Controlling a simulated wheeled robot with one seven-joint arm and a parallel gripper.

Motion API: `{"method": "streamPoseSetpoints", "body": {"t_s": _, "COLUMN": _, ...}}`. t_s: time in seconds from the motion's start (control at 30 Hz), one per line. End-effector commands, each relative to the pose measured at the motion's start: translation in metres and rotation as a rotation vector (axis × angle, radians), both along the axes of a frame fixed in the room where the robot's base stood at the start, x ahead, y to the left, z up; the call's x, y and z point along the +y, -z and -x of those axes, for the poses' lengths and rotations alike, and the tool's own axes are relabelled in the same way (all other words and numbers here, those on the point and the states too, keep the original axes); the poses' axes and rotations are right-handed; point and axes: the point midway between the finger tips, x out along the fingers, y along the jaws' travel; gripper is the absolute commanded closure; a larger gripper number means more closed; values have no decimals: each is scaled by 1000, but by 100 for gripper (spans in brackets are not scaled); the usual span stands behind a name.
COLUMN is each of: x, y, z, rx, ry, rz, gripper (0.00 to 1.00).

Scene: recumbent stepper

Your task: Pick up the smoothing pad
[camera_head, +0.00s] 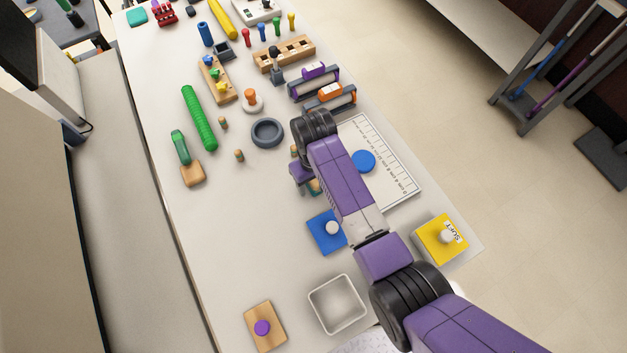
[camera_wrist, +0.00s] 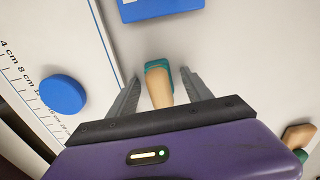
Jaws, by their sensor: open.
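A small piece with a tan wooden handle and a teal pad end, which I take as the smoothing pad (camera_wrist: 157,84), lies on the table in the wrist view. My gripper (camera_wrist: 159,77) is open, with one finger on each side of the piece. Gaps show between the piece and both fingers. Its near end is hidden by my gripper body. In the head view the piece (camera_head: 315,186) is mostly hidden behind my arm and gripper.
A blue square block (camera_head: 324,232) with a white knob lies close by. A ruled white board (camera_head: 403,190) with a blue disc (camera_head: 363,161) is to the right. A grey ring dish (camera_head: 267,133) and a green-handled tool (camera_head: 180,147) lie left. An empty tray (camera_head: 338,277) stands in front.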

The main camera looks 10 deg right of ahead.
Motion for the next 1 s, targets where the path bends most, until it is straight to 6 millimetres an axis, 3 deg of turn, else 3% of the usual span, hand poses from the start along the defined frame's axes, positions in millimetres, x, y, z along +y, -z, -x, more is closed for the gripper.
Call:
{"method": "streamPoseSetpoints", "body": {"t_s": 0.1, "x": 0, "y": 0, "z": 0, "rx": 0, "ry": 0, "rz": 0, "gripper": 46}}
{"method": "streamPoseSetpoints", "body": {"t_s": 0.3, "x": 0, "y": 0, "z": 0, "rx": 0, "ry": 0, "rz": 0, "gripper": 85}}
{"method": "streamPoseSetpoints", "body": {"t_s": 0.4, "x": 0, "y": 0, "z": 0, "rx": 0, "ry": 0, "rz": 0, "gripper": 100}}
{"method": "streamPoseSetpoints", "body": {"t_s": 0.77, "x": 0, "y": -3, "z": -1, "rx": -1, "ry": 0, "rz": 0, "gripper": 100}}
{"method": "streamPoseSetpoints", "body": {"t_s": 1.0, "x": 0, "y": -18, "z": -3, "rx": -1, "ry": 1, "rz": 0, "gripper": 100}}
